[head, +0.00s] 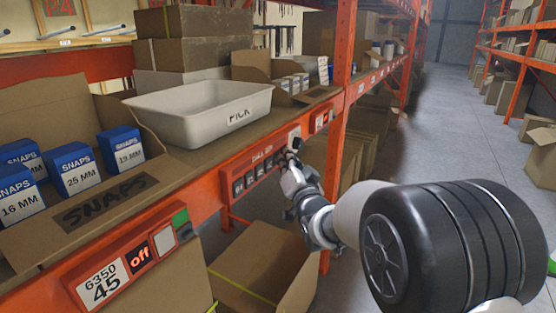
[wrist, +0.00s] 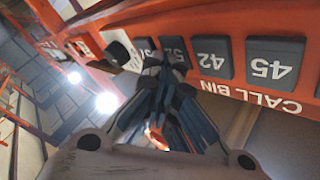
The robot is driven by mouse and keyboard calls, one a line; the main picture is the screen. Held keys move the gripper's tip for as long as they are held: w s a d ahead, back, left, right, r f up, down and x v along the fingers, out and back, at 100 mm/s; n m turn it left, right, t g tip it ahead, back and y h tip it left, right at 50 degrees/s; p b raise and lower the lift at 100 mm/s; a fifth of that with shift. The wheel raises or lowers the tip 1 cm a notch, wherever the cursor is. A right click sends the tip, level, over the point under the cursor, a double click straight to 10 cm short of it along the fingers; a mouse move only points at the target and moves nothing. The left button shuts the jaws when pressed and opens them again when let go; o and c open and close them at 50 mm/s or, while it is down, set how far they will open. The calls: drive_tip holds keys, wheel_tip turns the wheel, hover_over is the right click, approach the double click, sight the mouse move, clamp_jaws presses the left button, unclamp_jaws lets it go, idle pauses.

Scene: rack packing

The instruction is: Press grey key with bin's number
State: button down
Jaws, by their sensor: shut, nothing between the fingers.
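The red call-bin strip (head: 262,150) on the shelf beam carries a row of grey keys. In the wrist view the strip is upside down, with grey keys 45 (wrist: 272,62), 42 (wrist: 211,57) and 52 (wrist: 175,48), plus one partly hidden key. My gripper (head: 291,158) is shut and empty at the right end of this row; it also shows in the wrist view (wrist: 163,65). Its fingertips overlap the partly hidden key and the lower part of key 52; whether they touch is unclear. A bin label (head: 101,285) reads 6350 and 45.
A white PICK tote (head: 205,110) stands on the shelf above the strip. An open SNAPS carton (head: 110,205) holds several blue-topped boxes. A red "off" display (head: 139,258) sits beside the label. Cartons (head: 262,265) lie below; the aisle floor (head: 425,130) is open at right.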

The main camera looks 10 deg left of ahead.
drive_tip(key=shift+s+d+b, duration=0.3)
drive_tip(key=shift+d+b, duration=0.2)
drive_tip(key=shift+d, duration=0.25)
drive_tip(key=shift+s+d+b, duration=0.25)
drive_tip(key=shift+s+d, duration=0.05)
drive_tip(key=shift+d, duration=0.5)
drive_tip(key=shift+s+d+b, duration=0.25)
drive_tip(key=shift+d, duration=0.5)
drive_tip(key=shift+s+d+b, duration=0.25)
drive_tip(key=shift+s+d, duration=0.05)
drive_tip(key=shift+d, duration=0.5)
